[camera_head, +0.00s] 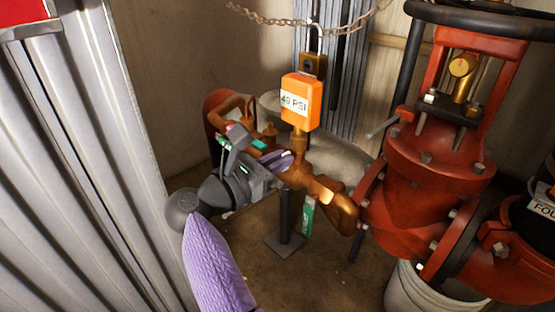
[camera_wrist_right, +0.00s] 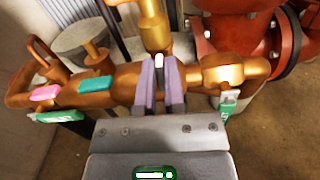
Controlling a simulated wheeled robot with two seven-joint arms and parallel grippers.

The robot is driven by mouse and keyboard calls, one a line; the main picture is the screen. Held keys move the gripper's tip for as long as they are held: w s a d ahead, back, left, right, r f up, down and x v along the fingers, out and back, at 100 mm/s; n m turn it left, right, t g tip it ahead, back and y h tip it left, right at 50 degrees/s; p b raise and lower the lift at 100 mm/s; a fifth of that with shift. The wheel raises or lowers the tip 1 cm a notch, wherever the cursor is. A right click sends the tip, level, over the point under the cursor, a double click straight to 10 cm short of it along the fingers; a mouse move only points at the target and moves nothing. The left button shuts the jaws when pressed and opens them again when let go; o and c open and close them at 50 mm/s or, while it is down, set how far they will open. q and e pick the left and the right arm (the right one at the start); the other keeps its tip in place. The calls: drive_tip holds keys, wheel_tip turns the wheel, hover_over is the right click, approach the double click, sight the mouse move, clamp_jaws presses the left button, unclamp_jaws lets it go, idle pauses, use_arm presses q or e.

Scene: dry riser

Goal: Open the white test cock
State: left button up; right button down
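The white test cock shows as a small white handle end (camera_wrist_right: 159,60) in the right wrist view, on the bronze pipe body (camera_wrist_right: 122,82). Its handle lies lengthwise between my fingers, across the pipe's run, and most of it is hidden by them. My right gripper (camera_wrist_right: 160,75) has its two purple fingers close on either side of this handle, with little gap, and looks shut on it. In the head view my right gripper (camera_head: 282,163) reaches the bronze body from the lower left. My left gripper is not in view.
A pink handle (camera_wrist_right: 46,93) and a teal handle (camera_wrist_right: 95,84) lie along the pipe to the left. An orange 40 PSI tag (camera_head: 301,101) stands above the gripper. A red valve (camera_head: 430,165) is at right, a corrugated metal panel (camera_head: 75,150) at left.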

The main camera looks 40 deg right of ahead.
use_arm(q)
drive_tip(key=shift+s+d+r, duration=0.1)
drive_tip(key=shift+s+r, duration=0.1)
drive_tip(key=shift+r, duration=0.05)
use_arm(e)
drive_tip(key=shift+n, duration=0.6)
drive_tip(key=c, duration=0.7)
unclamp_jaws()
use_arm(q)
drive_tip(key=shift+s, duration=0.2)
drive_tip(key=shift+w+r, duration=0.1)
use_arm(e)
drive_tip(key=shift+a, duration=0.1)
use_arm(q)
drive_tip(key=p, duration=0.1)
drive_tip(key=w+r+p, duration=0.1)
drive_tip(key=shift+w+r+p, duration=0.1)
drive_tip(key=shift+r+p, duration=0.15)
drive_tip(key=shift+p, duration=0.05)
use_arm(e)
drive_tip(key=a, duration=0.9)
drive_tip(key=shift+s+a, duration=0.35)
drive_tip(key=shift+a, duration=0.05)
